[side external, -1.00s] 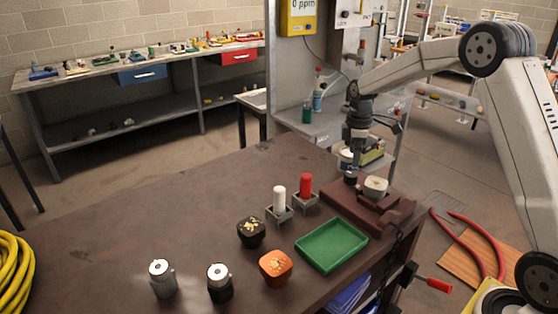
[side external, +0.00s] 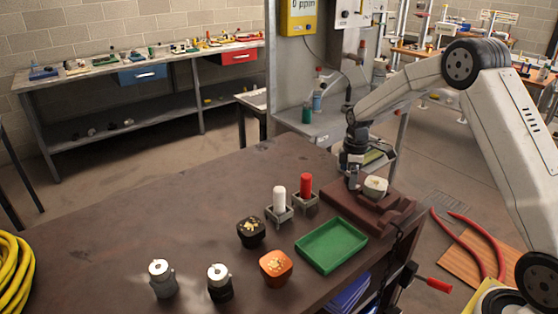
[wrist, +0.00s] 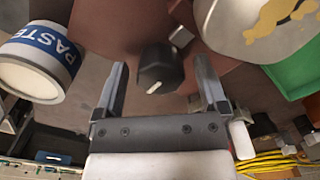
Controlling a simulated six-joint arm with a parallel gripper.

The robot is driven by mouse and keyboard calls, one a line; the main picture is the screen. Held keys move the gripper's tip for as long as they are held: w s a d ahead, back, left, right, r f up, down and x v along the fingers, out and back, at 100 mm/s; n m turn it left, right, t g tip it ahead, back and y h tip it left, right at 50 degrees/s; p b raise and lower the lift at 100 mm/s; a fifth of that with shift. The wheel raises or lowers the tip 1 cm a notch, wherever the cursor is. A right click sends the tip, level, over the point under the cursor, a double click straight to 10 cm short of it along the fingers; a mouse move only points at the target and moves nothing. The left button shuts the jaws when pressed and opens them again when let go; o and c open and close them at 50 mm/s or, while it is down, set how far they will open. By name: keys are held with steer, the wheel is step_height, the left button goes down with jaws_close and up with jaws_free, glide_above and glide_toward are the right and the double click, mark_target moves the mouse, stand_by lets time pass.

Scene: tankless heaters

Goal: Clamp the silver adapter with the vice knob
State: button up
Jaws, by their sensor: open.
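The silver adapter (side external: 376,186), a pale rounded block, sits on the brown vice (side external: 403,213) at the table's right end. In the wrist view the adapter (wrist: 250,40) is cut off at the upper right and shows yellow markings. The vice knob (wrist: 150,76) is black with a white line, and lies between the fingertips in that view. My gripper (wrist: 160,72) is open, one finger on each side of the knob, with gaps showing. In the side view my gripper (side external: 353,184) is low at the vice's left end, hiding the knob.
A PASTE tub (wrist: 33,72) is close to the left finger in the wrist view. A green tray (side external: 332,245), white and red capped holders (side external: 279,199), and black (side external: 250,232) and orange (side external: 276,268) pieces stand nearby. The table's left half is largely clear.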

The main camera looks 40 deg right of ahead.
jaws_close()
